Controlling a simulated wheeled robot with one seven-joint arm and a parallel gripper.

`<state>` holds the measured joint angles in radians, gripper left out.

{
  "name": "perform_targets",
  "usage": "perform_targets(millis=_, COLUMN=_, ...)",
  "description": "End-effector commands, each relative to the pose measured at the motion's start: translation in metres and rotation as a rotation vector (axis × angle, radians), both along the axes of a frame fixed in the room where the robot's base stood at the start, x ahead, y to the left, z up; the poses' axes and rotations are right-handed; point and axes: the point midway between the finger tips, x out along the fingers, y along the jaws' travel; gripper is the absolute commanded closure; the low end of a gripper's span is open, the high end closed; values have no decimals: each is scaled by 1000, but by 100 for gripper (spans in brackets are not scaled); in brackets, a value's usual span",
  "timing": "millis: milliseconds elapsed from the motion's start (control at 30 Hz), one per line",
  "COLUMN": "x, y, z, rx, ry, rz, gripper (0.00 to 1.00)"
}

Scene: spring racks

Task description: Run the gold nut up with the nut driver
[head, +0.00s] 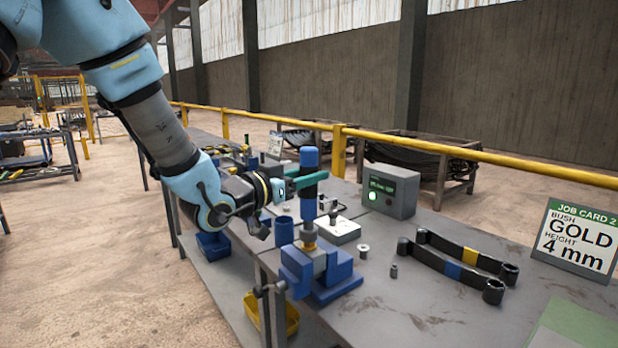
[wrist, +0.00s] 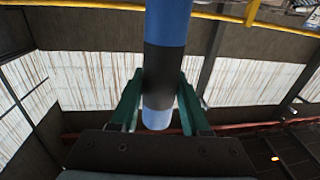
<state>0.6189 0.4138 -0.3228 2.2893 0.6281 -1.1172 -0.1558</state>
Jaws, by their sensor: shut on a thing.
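My gripper (head: 308,181) has green fingers and is shut on the nut driver (head: 309,158), an upright rod with blue sections and a dark band. The wrist view shows the driver (wrist: 166,60) between both fingers (wrist: 160,102). In the head view its lower end stands directly over the blue fixture (head: 338,284) at the bench's near edge. A gold-brown piece (head: 318,256), probably the gold nut or its seat, shows in the fixture just below the driver. I cannot tell whether the driver's socket is fully over the nut.
A grey display box (head: 390,191) is behind. Two dark spring arms (head: 455,268) and small metal bushes (head: 363,252) lie right. A job card (head: 577,240) reads "GOLD", "4 mm".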

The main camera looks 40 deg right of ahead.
Motion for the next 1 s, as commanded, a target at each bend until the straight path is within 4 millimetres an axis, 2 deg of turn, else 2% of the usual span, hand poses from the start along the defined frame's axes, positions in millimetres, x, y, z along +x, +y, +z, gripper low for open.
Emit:
perform_targets(millis=33, x=0, y=0, z=8, rx=-5, ry=-2, rz=0, gripper=100)
perform_targets(millis=700, x=0, y=-1, z=49, rx=-6, ry=-4, rz=-1, gripper=100)
perform_targets(millis=1000, x=0, y=-1, z=54, rx=-6, ry=-3, rz=-1, gripper=100)
